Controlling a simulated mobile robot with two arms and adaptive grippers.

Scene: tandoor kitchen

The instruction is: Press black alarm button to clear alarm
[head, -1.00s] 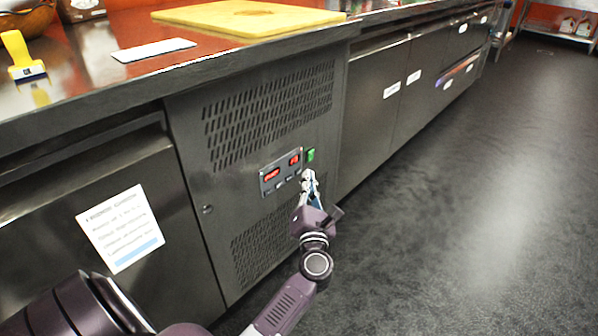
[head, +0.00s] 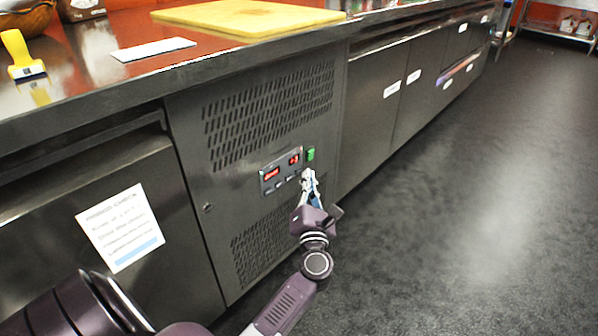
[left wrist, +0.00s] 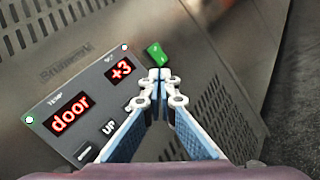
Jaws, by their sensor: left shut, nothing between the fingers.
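The control panel (head: 268,186) is on the grey vented front of the counter. In the left wrist view the panel (left wrist: 97,80) shows two red displays, reading "door" (left wrist: 70,115) and "+3" (left wrist: 121,70). Dark buttons run along its lower edge, one marked "UP" (left wrist: 109,127); another (left wrist: 83,153) is at the left end. The fingers partly cover the right end of this row, and I cannot tell which button is the alarm one. My left gripper (head: 308,174) is shut and empty, its tips (left wrist: 160,75) at the panel's right end, just below the green switch (left wrist: 156,54). Contact cannot be told.
The counter edge (head: 200,67) overhangs above the panel. A yellow board (head: 245,17) and a white-and-grey slab (head: 153,49) lie on top. A paper notice (head: 120,228) is on the left door. Open dark floor (head: 480,220) lies to the right.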

